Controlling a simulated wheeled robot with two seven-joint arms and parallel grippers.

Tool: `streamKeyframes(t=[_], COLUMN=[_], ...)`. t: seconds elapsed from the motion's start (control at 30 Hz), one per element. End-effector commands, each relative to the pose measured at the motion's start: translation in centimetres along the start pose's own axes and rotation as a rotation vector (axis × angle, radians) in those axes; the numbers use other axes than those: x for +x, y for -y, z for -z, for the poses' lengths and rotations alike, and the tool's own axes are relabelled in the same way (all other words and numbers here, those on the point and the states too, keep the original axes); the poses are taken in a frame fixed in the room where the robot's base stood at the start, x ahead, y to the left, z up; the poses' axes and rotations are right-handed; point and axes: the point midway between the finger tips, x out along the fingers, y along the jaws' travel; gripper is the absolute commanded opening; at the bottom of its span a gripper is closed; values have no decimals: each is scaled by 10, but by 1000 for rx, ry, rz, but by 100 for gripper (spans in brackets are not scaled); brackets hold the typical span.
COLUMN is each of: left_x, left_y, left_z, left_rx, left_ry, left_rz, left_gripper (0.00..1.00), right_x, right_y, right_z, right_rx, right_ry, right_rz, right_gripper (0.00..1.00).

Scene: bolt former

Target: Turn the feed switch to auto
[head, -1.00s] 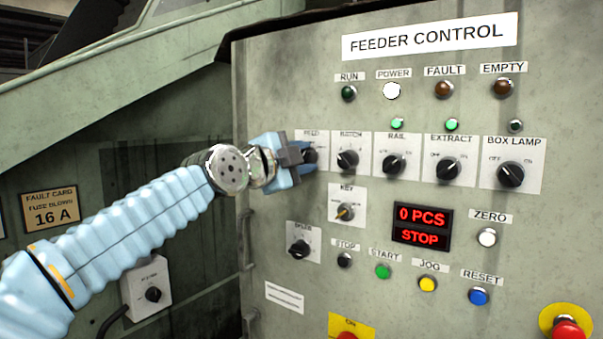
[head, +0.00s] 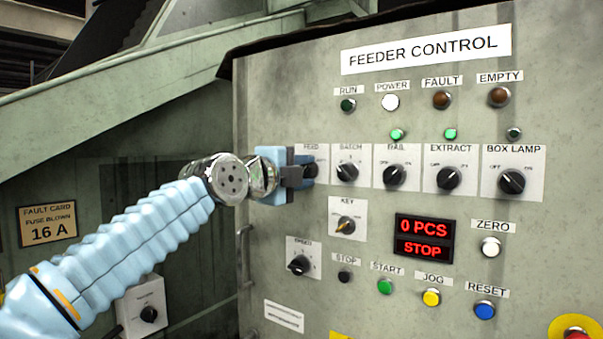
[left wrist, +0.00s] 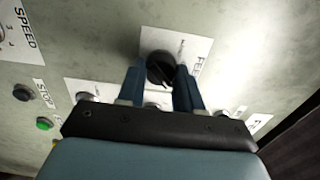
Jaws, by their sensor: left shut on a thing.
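The feed switch (head: 309,170) is a black rotary knob on a white plate, at the left end of the switch row on the feeder control panel. My left gripper (head: 303,171) is at this knob and partly covers it and its plate in the head view. In the left wrist view the knob (left wrist: 161,69) sits between the two blue fingers of the left gripper (left wrist: 160,82), which are shut on it. The position the knob points to cannot be read. My right gripper is in neither view.
The batch switch (head: 347,172) is close to the right of the gripper. The key switch (head: 345,226) and speed knob (head: 299,265) are below. The display (head: 424,238) reads 0 PCS and STOP. A metal handle (head: 244,258) is on the panel's left edge.

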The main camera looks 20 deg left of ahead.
Motion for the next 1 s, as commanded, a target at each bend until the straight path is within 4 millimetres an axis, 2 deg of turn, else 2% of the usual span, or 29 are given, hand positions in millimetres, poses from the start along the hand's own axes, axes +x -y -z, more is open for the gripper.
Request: streamKeyframes(t=[0.17,0.2,0.33,0.57,0.7,0.87,1.0], left_x=[1,1,0,0,-7,-36,-73], left_y=[-2,-2,-1,0,-1,-2,-2], left_z=[1,1,1,0,0,0,0], left_rx=[1,1,0,0,-1,0,-1], left_ry=[-1,-1,-1,-1,0,1,1], left_rz=[-3,-3,-2,-1,0,3,4], left_gripper=[4,41,60,60,60,60,60], right_x=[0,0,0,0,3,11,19], right_y=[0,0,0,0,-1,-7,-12], right_z=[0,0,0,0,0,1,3], right_rx=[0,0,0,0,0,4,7], right_ry=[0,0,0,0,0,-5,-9], right_rz=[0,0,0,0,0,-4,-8], right_gripper=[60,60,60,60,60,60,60])
